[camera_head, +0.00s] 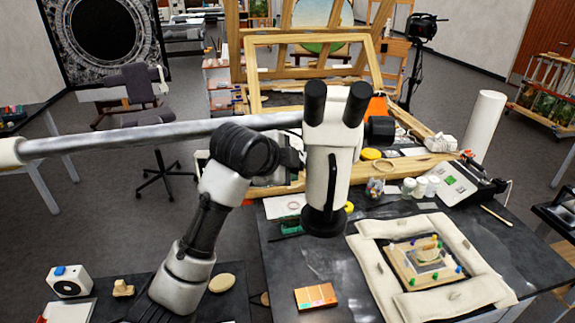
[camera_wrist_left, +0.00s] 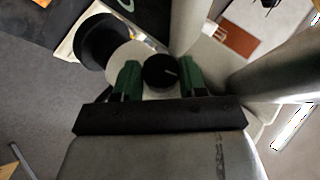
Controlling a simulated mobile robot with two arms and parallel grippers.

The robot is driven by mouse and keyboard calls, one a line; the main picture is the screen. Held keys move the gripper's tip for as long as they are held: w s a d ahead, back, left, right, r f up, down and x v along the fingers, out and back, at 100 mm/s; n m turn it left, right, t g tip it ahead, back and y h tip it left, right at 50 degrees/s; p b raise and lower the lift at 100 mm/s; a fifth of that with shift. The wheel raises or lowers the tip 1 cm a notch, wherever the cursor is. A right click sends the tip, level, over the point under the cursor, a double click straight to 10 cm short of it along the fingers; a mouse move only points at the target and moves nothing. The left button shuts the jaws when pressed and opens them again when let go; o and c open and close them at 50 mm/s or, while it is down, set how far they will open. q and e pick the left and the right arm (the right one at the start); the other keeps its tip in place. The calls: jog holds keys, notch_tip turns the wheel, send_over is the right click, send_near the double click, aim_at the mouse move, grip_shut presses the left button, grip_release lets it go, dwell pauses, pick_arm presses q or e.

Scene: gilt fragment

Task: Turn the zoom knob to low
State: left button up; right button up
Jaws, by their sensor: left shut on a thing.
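Any markings around the knob are not readable. My right gripper is not in view.
A long metal boom (camera_head: 150,136) crosses from the left behind my left arm. A padded white frame (camera_head: 376,262) surrounds a painted fragment (camera_head: 428,259) on the right of the table. An orange box (camera_head: 316,297) lies nearer. Jars (camera_head: 420,187) stand behind.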

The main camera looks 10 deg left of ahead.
pick_arm(q)
jog(key=shift+r, duration=0.1)
jog(key=o, duration=0.9)
jog(key=shift+s, duration=0.1)
jog(key=shift+b+v, duration=1.95)
jog(key=shift+v, duration=3.4)
